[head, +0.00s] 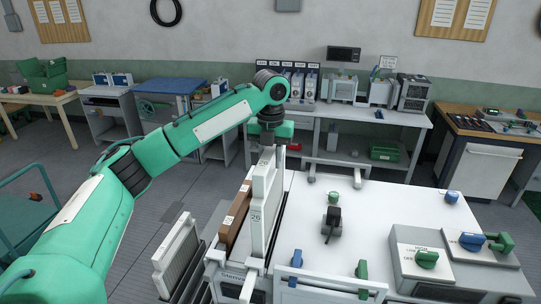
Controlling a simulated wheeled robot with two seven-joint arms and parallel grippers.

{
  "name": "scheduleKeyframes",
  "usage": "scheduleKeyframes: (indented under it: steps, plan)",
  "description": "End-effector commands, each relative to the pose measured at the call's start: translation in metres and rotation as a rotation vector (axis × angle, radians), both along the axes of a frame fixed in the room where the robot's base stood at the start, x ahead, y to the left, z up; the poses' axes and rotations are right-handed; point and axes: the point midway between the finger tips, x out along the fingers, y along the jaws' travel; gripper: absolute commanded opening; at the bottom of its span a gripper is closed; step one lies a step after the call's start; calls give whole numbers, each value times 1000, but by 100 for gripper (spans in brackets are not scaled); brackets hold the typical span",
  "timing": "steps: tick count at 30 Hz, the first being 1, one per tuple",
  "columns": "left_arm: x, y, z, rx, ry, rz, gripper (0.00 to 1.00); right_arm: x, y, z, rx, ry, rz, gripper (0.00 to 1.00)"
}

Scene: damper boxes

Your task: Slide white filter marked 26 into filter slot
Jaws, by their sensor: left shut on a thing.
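My left gripper (267,149) points down and is shut on the top of a tall white filter (262,195). The filter stands upright at the left edge of the white-topped unit. Its front label has a two-digit number too small to read surely as 26. A brown-framed filter (236,217) stands close on its left. The filter slot housing (238,271) is below, at the unit's front left. The held filter's lower end is near it; how far it is in the slot is hidden. My right gripper is out of view.
Another white filter (177,252) stands in a rack at the left. The white unit top (370,215) carries a black-and-grey fitting (332,222), a raised panel with green and blue handles (440,258), and small blue and green knobs at its front. Benches line the wall.

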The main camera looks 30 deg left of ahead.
Motion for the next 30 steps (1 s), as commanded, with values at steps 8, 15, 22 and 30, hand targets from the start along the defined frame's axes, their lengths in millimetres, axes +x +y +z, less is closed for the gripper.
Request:
scheduleKeyframes:
  steps: [8, 15, 22, 30]
  plan:
    - [0, 0, -6, -1, -1, 0, 0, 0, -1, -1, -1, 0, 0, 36]
    - [0, 0, -6, -1, -1, 0, 0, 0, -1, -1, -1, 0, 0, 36]
    - [-1, 0, -19, -1, 2, 0, 0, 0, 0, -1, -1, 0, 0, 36]
    - [0, 0, -41, 0, 1, 0, 0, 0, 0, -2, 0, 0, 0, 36]
